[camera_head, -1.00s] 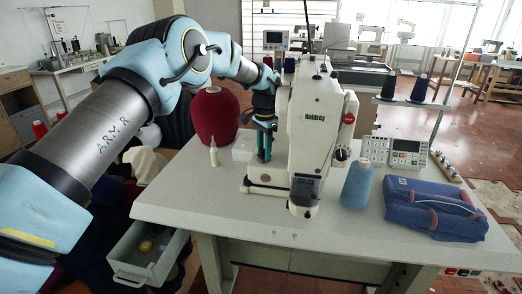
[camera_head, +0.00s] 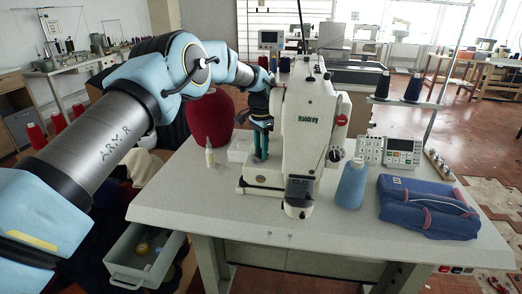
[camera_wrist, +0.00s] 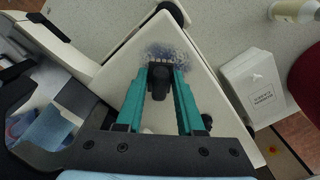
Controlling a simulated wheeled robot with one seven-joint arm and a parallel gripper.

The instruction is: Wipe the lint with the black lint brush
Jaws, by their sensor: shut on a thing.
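My gripper (camera_wrist: 160,88) has teal fingers and is shut on the black lint brush (camera_wrist: 159,80) in the wrist view. The brush's light bristle edge lies at the border of the lint (camera_wrist: 172,49), a blue-grey speckled patch on the white base of the sewing machine (camera_wrist: 130,57). I cannot tell whether the bristles press on the surface. In the head view my gripper (camera_head: 261,140) points down beside the left side of the sewing machine (camera_head: 309,125). The brush and lint cannot be made out there.
A white box (camera_head: 240,148) and a small bottle (camera_head: 209,153) stand left of the machine, before a dark red cone (camera_head: 211,116). The front tabletop (camera_head: 230,208) is clear. An open drawer (camera_head: 146,262) juts out at lower left.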

